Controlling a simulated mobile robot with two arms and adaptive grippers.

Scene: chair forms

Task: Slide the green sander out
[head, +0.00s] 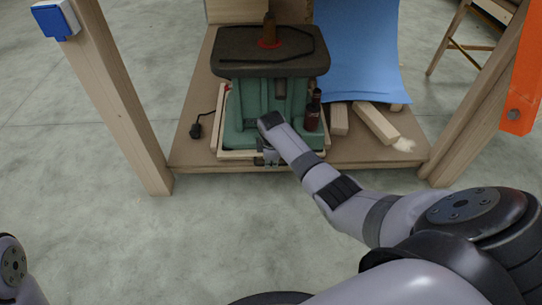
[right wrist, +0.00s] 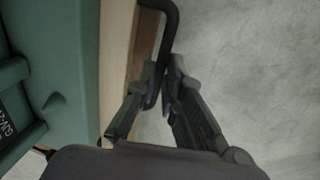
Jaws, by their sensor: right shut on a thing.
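The green sander (head: 243,112), with a dark top and a spindle, stands on the lower wooden shelf (head: 186,140) under a bench. It sits on a pale wooden tray (head: 231,155) at the shelf's front edge. My right gripper (head: 270,160) reaches in from the right to the tray's front. In the right wrist view, my right gripper (right wrist: 163,78) is shut on a black bent handle (right wrist: 172,22) on the tray's wooden front. The sander's green side (right wrist: 60,80) shows at left there. My left gripper is out of view; only part of the left arm shows.
Bench legs stand left (head: 125,105) and right (head: 470,110) of the shelf. A blue sheet (head: 355,50) hangs behind wood blocks (head: 374,122) to the sander's right. A black plug (head: 196,131) lies left. The floor in front is clear.

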